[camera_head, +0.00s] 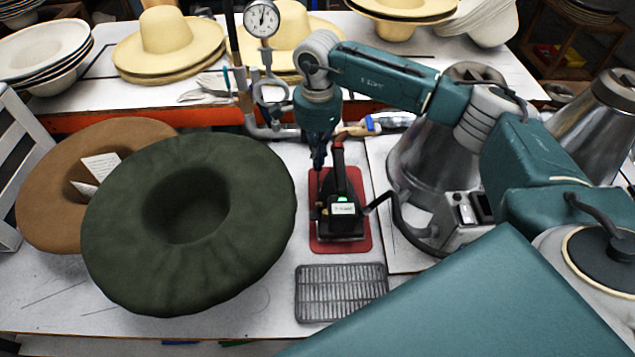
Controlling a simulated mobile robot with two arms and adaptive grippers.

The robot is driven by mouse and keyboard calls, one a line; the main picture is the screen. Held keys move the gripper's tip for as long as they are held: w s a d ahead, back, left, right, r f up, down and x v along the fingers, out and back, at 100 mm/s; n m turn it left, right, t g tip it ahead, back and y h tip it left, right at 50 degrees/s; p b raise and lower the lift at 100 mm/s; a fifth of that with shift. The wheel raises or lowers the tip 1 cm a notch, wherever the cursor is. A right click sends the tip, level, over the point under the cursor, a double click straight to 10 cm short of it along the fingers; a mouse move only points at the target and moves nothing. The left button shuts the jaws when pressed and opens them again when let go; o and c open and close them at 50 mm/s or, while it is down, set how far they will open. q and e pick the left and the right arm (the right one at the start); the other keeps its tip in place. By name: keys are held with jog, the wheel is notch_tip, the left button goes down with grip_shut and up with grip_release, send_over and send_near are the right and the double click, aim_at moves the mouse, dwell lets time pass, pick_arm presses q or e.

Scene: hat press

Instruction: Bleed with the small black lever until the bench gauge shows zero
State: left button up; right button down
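The bench gauge (262,19) is a round white dial on a stand at the back; its dark needle looks near vertical, but the numbers are too small to read. A black device (342,222) with a green light and a white label sits on a red mat (322,243). A black lever-like arm with a red end (338,152) rises from it; I cannot tell whether this is the small black lever. My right gripper (318,166) points down just left of that arm; its fingers look close together, and contact is unclear. My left gripper is not in view.
A large dark green hat (250,225) and a brown hat (50,190) fill the left of the bench. A grey grate (341,293) lies in front of the mat. A metal steamer (415,165) stands right. Straw hats (170,45) stand behind.

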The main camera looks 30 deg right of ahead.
jog(key=shift+f+b, duration=0.3)
jog(key=shift+f, duration=0.15)
jog(key=shift+r, duration=0.1)
jog(key=shift+r+p, duration=1.9)
jog(key=shift+r, duration=1.6)
jog(key=shift+r, duration=0.1)
